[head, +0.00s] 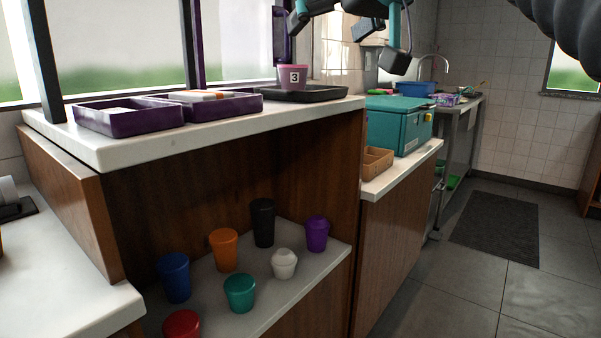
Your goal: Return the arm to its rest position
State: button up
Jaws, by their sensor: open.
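My gripper (346,36) shows at the top edge of the head view, dark with teal parts. Its fingers are spread apart and nothing is seen between them. The rest of its wrist is cut off by the frame. It appears above and to the right of a pink cup marked 3 (292,77). The cup stands upright on a black tray (325,93) on the raised counter. The gripper looks apart from the cup.
Purple trays (130,124) sit on the raised counter (100,156) by the window. Several coloured cups, including an orange one (223,250), stand on the lower shelf. A teal box (398,128) and a brown container (377,162) sit farther back.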

jog(key=d+f+m+g+h, duration=0.2)
jog(key=d+f, duration=0.1)
jog(key=f, duration=0.8)
jog(key=d+f+m+g+h, duration=0.1)
jog(key=d+f+m+h, duration=0.1)
jog(key=f, duration=1)
jog(key=s+d+f+g+h, duration=0.1)
jog(key=s+d+f, duration=0.2)
jog(key=s+f, duration=0.5)
jog(key=s+d+f+m+g+h, duration=0.1)
jog(key=s+d+f, duration=0.3)
jog(key=s+f, duration=0.5)
notch_tip(320, 180, down, 8)
jog(key=shift+r+g+h, duration=0.25)
jog(key=shift+g+h, duration=0.05)
jog(key=shift+g, duration=0.4)
